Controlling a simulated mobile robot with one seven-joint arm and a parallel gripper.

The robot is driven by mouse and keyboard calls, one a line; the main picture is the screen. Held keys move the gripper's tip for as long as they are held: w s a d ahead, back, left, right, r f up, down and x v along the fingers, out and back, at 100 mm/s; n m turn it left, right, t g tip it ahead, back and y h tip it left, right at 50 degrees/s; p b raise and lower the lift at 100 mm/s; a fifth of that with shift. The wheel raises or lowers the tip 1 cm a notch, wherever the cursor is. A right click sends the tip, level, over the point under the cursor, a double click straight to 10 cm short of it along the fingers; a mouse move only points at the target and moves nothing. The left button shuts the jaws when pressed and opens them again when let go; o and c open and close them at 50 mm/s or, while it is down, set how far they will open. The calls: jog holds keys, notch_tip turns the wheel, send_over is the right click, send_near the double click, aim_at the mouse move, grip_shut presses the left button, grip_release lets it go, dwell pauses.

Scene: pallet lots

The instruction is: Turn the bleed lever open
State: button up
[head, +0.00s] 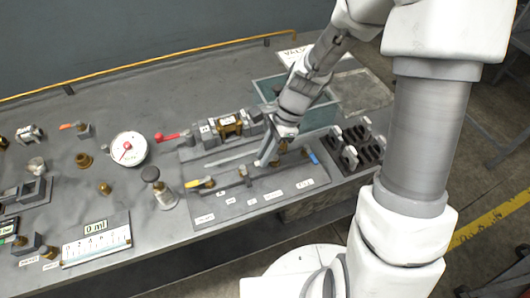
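My gripper (268,158) points down over the right part of a grey valve panel (240,207) on the bench. A small brass part (284,147) shows close beside its fingers; I cannot tell whether they touch it or how far apart the fingers are. The panel carries a yellow lever (197,182) at its left end and a blue lever (313,157) at its right end, beyond the gripper. A red lever (170,136) sticks out left from the block behind. The labels are too small to read, so I cannot tell which lever is the bleed lever.
A round dial gauge (128,149) and a dark-knobbed brass fitting (160,187) stand left of the panel. A teal-edged tray (318,117) lies behind the gripper. A dark slotted rack (357,147) is at right. A white scale marked 0 ml (96,243) sits front left.

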grip_shut()
jog(key=n, duration=0.1)
jog(key=n+g+p, duration=0.1)
jog(key=n, duration=0.1)
jog(key=shift+s+d+r, duration=0.1)
jog(key=shift+s+d, duration=0.05)
jog(key=shift+s, duration=0.15)
jog(key=n, duration=0.2)
jog(key=n+g+h+p, duration=0.1)
jog(key=n, duration=0.1)
jog(key=s+d+n+h, duration=0.1)
jog(key=n, duration=0.1)
jog(key=shift+g+p, duration=0.4)
jog(key=n+h, duration=0.1)
jog(key=n, duration=0.1)
jog(key=d+n, duration=0.1)
jog(key=n, duration=0.1)
jog(key=shift+s+d+n+h, duration=0.1)
jog(key=shift+s+n+h, duration=0.1)
jog(key=shift+n+h, duration=0.2)
jog(key=shift+d+n+h+p, duration=0.1)
jog(key=shift+d+n+h, duration=0.15)
jog(key=shift+n, duration=0.45)
jog(key=shift+d+n+h+p, duration=0.15)
jog(key=shift+n+h, duration=0.15)
jog(key=shift+n, duration=0.4)
jog(key=shift+d+n+h+p, duration=0.15)
jog(key=shift+n+h, duration=0.1)
jog(key=shift+n, duration=0.45)
